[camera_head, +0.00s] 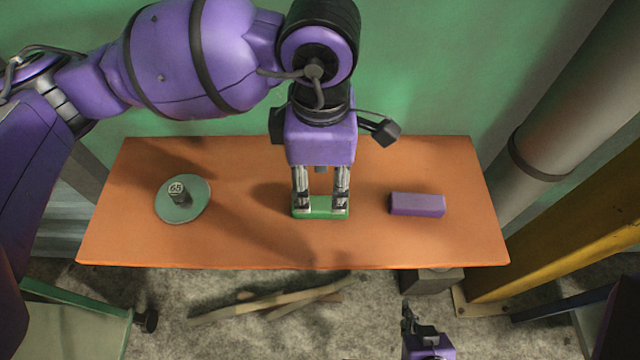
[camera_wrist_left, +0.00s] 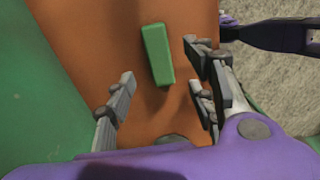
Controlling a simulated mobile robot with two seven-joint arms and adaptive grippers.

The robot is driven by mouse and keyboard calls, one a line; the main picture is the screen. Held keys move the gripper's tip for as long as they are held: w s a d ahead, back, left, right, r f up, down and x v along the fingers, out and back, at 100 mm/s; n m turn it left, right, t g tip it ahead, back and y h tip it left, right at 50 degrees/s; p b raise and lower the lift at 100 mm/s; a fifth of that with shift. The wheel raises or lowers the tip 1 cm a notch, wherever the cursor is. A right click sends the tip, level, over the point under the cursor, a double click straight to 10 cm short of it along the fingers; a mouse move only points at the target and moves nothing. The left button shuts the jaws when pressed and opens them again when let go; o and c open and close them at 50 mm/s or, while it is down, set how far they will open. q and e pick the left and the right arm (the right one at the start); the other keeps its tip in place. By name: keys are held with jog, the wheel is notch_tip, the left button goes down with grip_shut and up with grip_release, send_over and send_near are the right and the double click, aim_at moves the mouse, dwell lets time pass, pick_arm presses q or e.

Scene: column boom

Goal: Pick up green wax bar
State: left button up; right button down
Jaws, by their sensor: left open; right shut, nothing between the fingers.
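The green wax bar (camera_head: 320,213) lies on the orange table (camera_head: 250,240) near its middle front. My left gripper (camera_head: 320,203) points down above it, with a fingertip towards each end of the bar in the head view. In the left wrist view the bar (camera_wrist_left: 157,54) shows ahead of the spread fingers of my left gripper (camera_wrist_left: 160,75), with clear space on both sides. I cannot tell how high the fingertips are above the table. My right gripper (camera_head: 415,325) is shut and empty at the bottom, in front of the table.
A purple bar (camera_head: 416,204) lies to the right of the green bar. A green disc (camera_head: 200,198) with a small dark weight marked 65 (camera_head: 177,190) stands at the left. Wooden sticks (camera_head: 285,299) lie on the floor. A grey pipe (camera_head: 570,110) and yellow beam (camera_head: 570,225) stand right.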

aim_at(320, 204)
pick_arm(q)
jog(key=shift+s+a+f, duration=0.1)
jog(key=shift+s+f, duration=0.05)
jog(key=shift+f, duration=0.3)
notch_tip(320, 204, down, 6)
jog(key=shift+f, duration=0.25)
grip_shut()
